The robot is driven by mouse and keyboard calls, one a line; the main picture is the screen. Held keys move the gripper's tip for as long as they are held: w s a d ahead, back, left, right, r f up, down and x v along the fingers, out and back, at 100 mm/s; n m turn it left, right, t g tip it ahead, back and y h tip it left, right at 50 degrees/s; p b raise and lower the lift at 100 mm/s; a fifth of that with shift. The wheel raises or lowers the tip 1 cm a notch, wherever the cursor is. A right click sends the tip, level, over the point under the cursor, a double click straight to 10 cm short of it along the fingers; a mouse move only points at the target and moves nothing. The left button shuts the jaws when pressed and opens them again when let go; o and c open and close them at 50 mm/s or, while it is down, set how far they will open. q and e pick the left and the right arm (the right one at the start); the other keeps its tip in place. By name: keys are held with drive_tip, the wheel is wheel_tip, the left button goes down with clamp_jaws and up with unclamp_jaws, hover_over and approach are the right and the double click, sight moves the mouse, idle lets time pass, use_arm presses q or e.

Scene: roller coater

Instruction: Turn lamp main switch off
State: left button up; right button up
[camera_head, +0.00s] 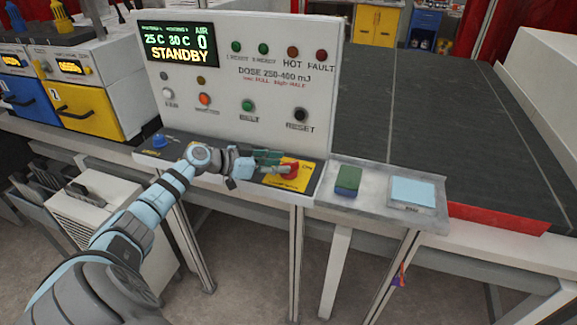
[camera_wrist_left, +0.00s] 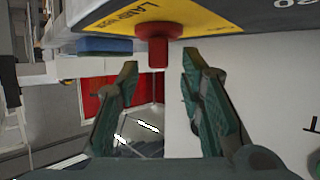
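The lamp main switch is a red knob (camera_head: 291,171) on a yellow plate (camera_head: 301,182) at the right end of the console's front ledge. In the left wrist view the red knob (camera_wrist_left: 157,45) hangs from the yellow labelled plate (camera_wrist_left: 205,16). My left gripper (camera_head: 274,161) reaches in from the left, right beside the knob. In its wrist view the green fingers (camera_wrist_left: 160,66) are spread apart, with the knob's end between or just beyond the tips. I cannot tell whether they touch it. My right gripper is not in view.
The panel display (camera_head: 180,45) reads STANDBY, above several coloured buttons. A blue knob (camera_head: 158,141) is at the ledge's left end. A dark conveyor (camera_head: 450,120) lies behind.

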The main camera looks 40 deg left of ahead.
sight(287, 163)
use_arm(q)
drive_tip(key=x, duration=0.4)
drive_tip(key=shift+d+r, duration=0.15)
drive_tip(key=shift+c, duration=0.2)
